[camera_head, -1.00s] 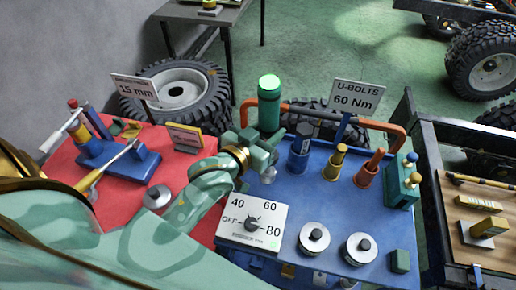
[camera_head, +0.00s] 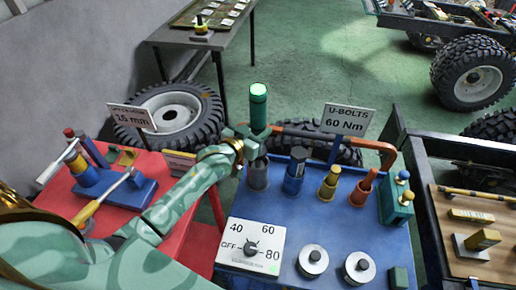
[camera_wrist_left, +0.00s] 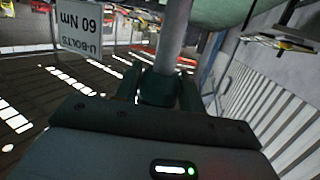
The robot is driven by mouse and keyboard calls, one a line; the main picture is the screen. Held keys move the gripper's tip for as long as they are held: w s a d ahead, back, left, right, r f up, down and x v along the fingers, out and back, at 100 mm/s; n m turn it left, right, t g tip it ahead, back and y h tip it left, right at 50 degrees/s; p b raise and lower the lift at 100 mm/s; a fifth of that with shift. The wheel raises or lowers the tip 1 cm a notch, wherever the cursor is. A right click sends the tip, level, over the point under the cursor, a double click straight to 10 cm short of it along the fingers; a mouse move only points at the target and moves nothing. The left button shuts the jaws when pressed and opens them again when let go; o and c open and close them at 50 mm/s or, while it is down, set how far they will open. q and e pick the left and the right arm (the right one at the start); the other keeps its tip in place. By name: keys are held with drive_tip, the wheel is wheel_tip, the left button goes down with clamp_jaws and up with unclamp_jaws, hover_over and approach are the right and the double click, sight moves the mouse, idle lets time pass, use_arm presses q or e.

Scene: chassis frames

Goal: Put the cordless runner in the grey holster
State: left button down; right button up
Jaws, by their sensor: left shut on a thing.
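The cordless runner (camera_head: 258,108) is a green upright cylinder with a bright green top. My left gripper (camera_head: 252,143) is shut on it below the tall green part. In the left wrist view my gripper (camera_wrist_left: 159,92) shows with a grey shaft rising from between its fingers. The grey holster (camera_head: 257,178) stands on the blue bench top, directly below the gripper in the head view. The runner's lower end is hidden by the gripper and holster, so I cannot tell whether it is inside. My right gripper is not in view.
A blue holster (camera_head: 294,181), yellow holster (camera_head: 326,192) and orange holster (camera_head: 359,197) stand to the right, each with a tool. An orange bent tube (camera_head: 350,140) and U-BOLTS sign (camera_head: 345,119) are behind. The dial panel (camera_head: 250,245) is in front.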

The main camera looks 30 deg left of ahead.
use_arm(q)
wheel_tip(320, 180, down, 3)
drive_tip(key=shift+r+b, duration=0.2)
drive_tip(key=shift+b, duration=0.1)
wheel_tip(320, 180, down, 2)
drive_tip(key=shift+f+b, duration=0.2)
drive_tip(key=shift+b, duration=0.2)
drive_tip(key=shift+w+f, duration=0.1)
drive_tip(key=shift+f, duration=0.35)
drive_tip(key=c, duration=1.3)
unclamp_jaws()
drive_tip(key=shift+f, duration=0.2)
drive_tip(key=o, duration=0.5)
drive_tip(key=shift+c, duration=0.2)
